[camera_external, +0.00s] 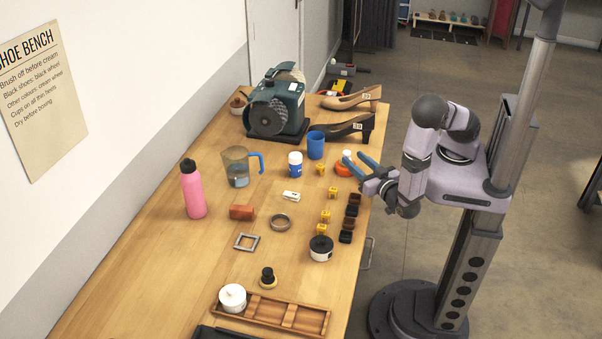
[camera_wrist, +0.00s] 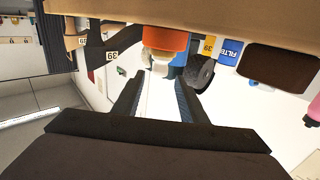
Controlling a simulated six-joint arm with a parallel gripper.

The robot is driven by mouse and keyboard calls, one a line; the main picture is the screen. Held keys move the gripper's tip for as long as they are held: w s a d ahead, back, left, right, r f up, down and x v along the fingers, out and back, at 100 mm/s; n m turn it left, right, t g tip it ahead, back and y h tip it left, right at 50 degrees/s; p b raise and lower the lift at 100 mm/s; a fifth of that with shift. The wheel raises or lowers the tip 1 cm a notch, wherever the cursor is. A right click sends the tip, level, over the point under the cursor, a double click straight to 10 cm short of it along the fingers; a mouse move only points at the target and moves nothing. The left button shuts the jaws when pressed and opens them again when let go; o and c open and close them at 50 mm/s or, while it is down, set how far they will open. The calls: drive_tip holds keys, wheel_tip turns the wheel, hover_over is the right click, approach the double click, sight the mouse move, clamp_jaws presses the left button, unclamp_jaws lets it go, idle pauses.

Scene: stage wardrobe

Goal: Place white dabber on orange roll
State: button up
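The orange roll (camera_external: 342,170) lies near the right edge of the bench, just left of my gripper. A white piece that looks like the white dabber (camera_external: 347,155) appears to sit upright on top of it. In the wrist view, which is upside down, the orange roll (camera_wrist: 166,39) is at the top centre, with the pale dabber (camera_wrist: 158,57) against it. My gripper (camera_external: 352,163) is open, its blue fingers apart close beside the dabber. In the wrist view the spread fingertips (camera_wrist: 160,82) show nothing clamped between them. Exact contact is unclear.
A blue cup (camera_external: 316,145) and a white-and-blue can (camera_external: 295,164) stand left of the roll. Yellow blocks (camera_external: 333,193) and dark blocks (camera_external: 352,211) line the right side in front. A wooden tray (camera_external: 285,314) is at the front.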

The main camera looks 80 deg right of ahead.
drive_tip(key=b+v, duration=0.1)
drive_tip(key=v, duration=0.5)
drive_tip(key=shift+s+a, duration=0.2)
drive_tip(key=shift+s, duration=0.05)
